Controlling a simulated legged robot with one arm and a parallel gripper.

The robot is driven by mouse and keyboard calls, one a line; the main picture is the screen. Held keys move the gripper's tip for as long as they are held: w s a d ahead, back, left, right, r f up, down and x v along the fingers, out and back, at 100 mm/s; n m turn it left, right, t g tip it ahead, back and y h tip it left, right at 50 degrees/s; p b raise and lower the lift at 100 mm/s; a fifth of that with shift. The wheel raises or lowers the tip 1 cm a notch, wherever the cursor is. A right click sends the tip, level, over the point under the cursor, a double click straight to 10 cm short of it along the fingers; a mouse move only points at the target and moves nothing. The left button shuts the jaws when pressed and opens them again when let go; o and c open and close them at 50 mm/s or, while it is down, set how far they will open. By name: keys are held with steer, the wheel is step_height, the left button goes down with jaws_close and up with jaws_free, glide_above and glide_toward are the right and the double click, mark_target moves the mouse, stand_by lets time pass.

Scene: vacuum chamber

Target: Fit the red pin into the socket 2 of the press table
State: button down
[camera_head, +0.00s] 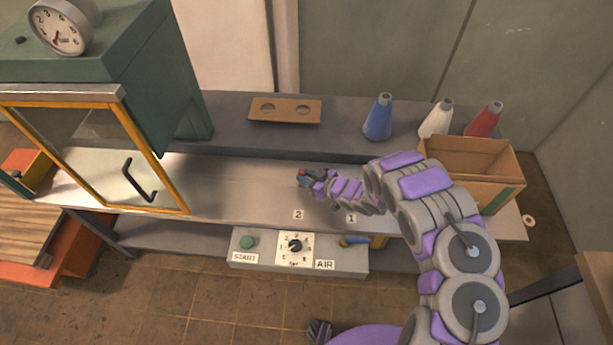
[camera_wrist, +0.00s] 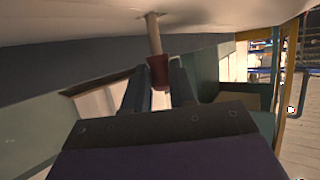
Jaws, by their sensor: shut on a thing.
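The red pin (camera_wrist: 159,72) is between the two fingers of my gripper (camera_wrist: 160,88) in the wrist view. Its pale shaft (camera_wrist: 153,35) runs up to the light surface of the press table, and its end meets a small dark ring there. I cannot tell how deep it sits. In the head view my gripper (camera_head: 306,178) is low over the press table (camera_head: 240,185), with a small red spot at its tip. The label 2 (camera_head: 298,214) is on the table's front part, and label 1 (camera_head: 351,218) is to its right. The socket openings are hidden in the head view.
A board with two holes (camera_head: 285,117) lies on the back shelf. Blue (camera_head: 378,120), white (camera_head: 436,121) and red (camera_head: 484,121) cones stand to its right, near an open box (camera_head: 470,185). A glass door (camera_head: 95,150) stands left. A control panel (camera_head: 330,262) is in front.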

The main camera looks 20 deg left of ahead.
steer(key=shift+f+b, duration=0.35)
steer(key=shift+f, duration=0.25)
steer(key=c, duration=0.8)
jaws_free()
steer(key=shift+c, duration=0.2)
steer(key=p+v, duration=0.2)
steer(key=v, duration=1.5)
steer(key=shift+s+d+p, duration=0.15)
steer(key=shift+d+p, duration=0.05)
steer(key=shift+p, duration=0.1)
